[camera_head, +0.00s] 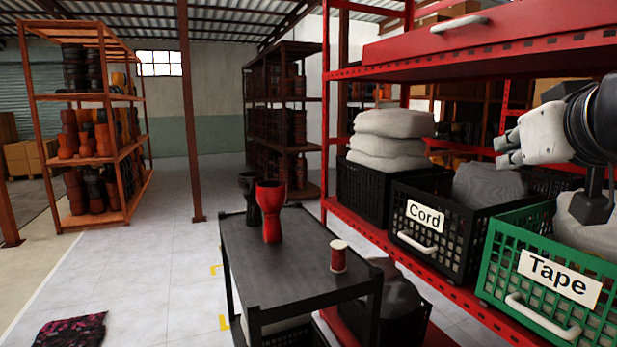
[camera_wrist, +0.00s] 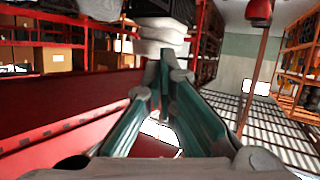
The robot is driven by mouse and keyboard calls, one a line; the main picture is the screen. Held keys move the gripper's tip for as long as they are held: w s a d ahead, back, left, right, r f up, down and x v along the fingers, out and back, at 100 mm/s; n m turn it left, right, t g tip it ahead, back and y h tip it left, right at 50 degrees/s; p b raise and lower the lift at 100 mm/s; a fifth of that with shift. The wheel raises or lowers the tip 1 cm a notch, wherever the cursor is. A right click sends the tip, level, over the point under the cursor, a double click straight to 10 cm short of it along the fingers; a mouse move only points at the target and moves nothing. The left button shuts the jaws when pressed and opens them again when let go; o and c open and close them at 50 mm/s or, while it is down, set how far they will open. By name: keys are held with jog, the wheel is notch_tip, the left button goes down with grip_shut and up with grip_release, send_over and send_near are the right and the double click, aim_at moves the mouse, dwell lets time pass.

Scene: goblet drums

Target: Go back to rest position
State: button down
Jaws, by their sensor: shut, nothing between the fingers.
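My gripper (camera_head: 507,149) is at the right of the head view, above the black Cord crate and the green Tape crate, in front of the red shelf. Its fingers also show in the wrist view (camera_wrist: 166,58), where their tips come together. It is shut with nothing in it. My wrist and black camera mount fill the far right edge of the head view.
The red shelf (camera_head: 372,237) holds the Cord crate (camera_head: 463,233) and the Tape crate (camera_head: 520,293).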

jog(key=s+a+f+g+y, duration=0.1)
jog(key=s+a+f+g, duration=0.3)
jog(key=s+f, duration=0.5)
jog(key=s+a+f+g+y, duration=0.1)
jog(key=s+a+f+g, duration=0.3)
jog(key=s+f, duration=0.4)
notch_tip(320, 180, down, 6)
jog(key=shift+s+r+n+g, duration=0.15)
jog(key=shift+s+n+g, duration=0.2)
jog(key=shift+g, duration=0.55)
